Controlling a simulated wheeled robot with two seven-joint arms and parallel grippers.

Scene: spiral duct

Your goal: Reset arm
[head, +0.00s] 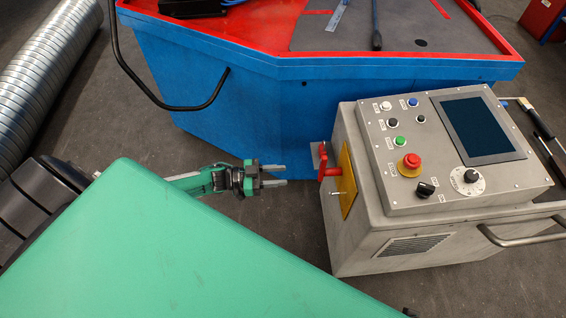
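My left gripper (275,176) is in the middle of the head view, with its arm coming in from the left. Its two fingers are parallel with a gap between them, and nothing is between them. My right gripper is out of view.
The grey control box (400,245) carries buttons, a red emergency stop (409,165) and a dark screen (478,124). A blue machine with a red top (250,45) and a black side handle (190,107) stands behind. A spiral duct (40,80) lies at left.

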